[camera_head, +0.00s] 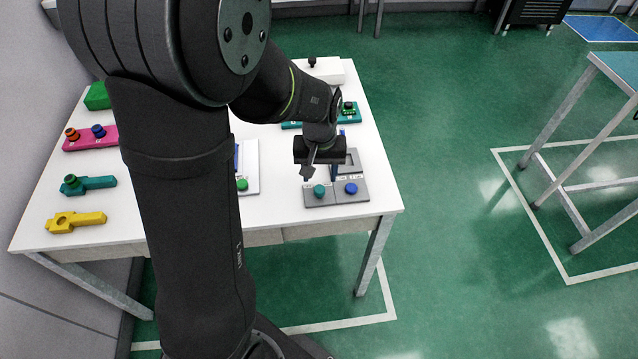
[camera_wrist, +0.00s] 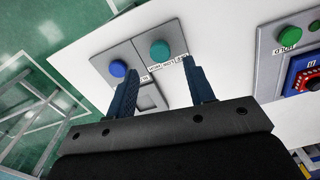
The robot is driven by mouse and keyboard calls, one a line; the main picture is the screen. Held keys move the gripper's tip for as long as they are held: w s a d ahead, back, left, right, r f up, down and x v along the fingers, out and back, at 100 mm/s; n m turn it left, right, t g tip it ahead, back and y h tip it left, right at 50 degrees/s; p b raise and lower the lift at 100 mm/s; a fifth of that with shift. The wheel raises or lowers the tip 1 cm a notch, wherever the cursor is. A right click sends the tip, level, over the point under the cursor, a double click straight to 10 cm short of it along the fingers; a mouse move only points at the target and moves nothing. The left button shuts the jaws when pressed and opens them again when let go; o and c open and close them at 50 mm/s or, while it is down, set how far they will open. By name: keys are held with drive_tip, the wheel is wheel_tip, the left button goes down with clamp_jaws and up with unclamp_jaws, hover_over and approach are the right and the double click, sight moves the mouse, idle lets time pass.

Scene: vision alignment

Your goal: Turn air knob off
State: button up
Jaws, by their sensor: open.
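Which control is the air knob I cannot tell; the labels are too small to read surely. A grey control panel (camera_head: 371,192) near the table's front right bears a teal knob (camera_head: 319,190) and a blue knob (camera_head: 351,188). In the wrist view the teal knob (camera_wrist: 160,51) lies just beyond my fingertips and the blue knob (camera_wrist: 118,68) lies left of them. My gripper (camera_wrist: 165,73) is open and empty, its fingers pointing toward this panel. In the head view my gripper (camera_head: 321,173) hangs above the panel, hiding part of it. No contact with a knob is visible.
A white-and-grey unit with a green button (camera_head: 242,184) stands left of the panel. Red and blue knobs sit on a pink block (camera_head: 88,137); teal (camera_head: 92,184) and yellow (camera_head: 75,221) pieces lie nearby. A white box with a black knob (camera_head: 312,62) is at the back.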

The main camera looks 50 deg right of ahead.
sight(320, 189)
drive_tip(key=shift+f, duration=2.7)
drive_tip(key=shift+c, duration=0.4)
drive_tip(key=c, duration=0.9)
drive_tip(key=shift+n, duration=3.5)
drive_tip(key=o, duration=1)
